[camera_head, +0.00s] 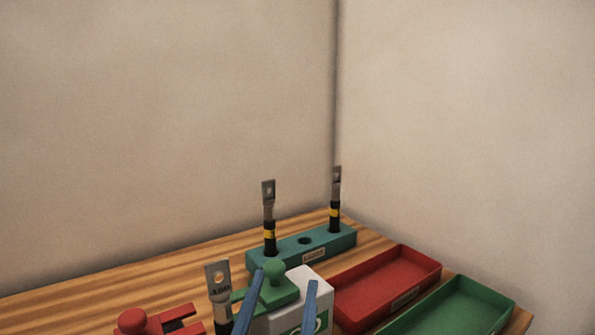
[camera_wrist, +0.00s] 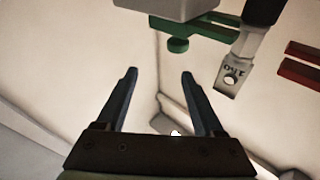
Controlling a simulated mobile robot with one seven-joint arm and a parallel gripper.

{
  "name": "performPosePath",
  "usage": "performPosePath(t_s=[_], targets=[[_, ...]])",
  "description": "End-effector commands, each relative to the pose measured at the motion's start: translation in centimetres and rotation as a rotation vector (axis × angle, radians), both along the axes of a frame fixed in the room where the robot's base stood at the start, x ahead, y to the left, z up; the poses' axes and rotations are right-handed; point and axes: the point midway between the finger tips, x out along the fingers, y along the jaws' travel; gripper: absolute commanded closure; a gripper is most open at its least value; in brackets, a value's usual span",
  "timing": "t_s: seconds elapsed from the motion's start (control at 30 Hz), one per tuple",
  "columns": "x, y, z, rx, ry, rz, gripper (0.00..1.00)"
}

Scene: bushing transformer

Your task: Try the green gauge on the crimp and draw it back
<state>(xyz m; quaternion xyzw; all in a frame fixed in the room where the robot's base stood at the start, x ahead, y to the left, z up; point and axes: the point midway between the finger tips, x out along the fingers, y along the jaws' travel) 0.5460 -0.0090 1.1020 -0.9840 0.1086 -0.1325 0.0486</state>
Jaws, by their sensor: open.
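The green gauge (camera_head: 285,293) with a round knob rests at a white block (camera_head: 318,288); its flat part points left, toward a nearby upright lug (camera_head: 218,280). That lug is metal with a hole and lettering, and its crimp is mostly hidden low in the head view. In the wrist view the lug (camera_wrist: 231,76) hangs at upper right, beside the green gauge (camera_wrist: 178,45). My gripper (camera_head: 285,278) is open and empty, with blue fingers. In the wrist view its fingertips (camera_wrist: 159,72) are short of the gauge's knob, with nothing between them.
A red gauge (camera_head: 150,323) with a knob and slot lies at front left. A teal rack (camera_head: 330,241) behind holds two upright lugs and has an empty hole. A red tray (camera_head: 355,313) and a green tray (camera_head: 455,311) sit at right. Walls stand behind the wooden table.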

Motion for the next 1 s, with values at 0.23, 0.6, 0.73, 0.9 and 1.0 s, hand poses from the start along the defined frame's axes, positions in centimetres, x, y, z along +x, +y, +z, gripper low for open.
performPosePath(t_s=[0.23,0.6,0.73,0.9,1.0], targets=[[-0.3,-0.2,-0.2,-0.003,-0.068,0.019,0.31],[-1.4,-0.3,0.4,-0.021,-0.168,0.053,0.31],[-2.0,-0.3,0.6,-0.029,-0.206,0.067,0.31],[-2.9,-0.3,0.8,-0.045,-0.255,0.083,0.31],[-3.6,-0.2,0.9,-0.056,-0.287,0.092,0.31]])
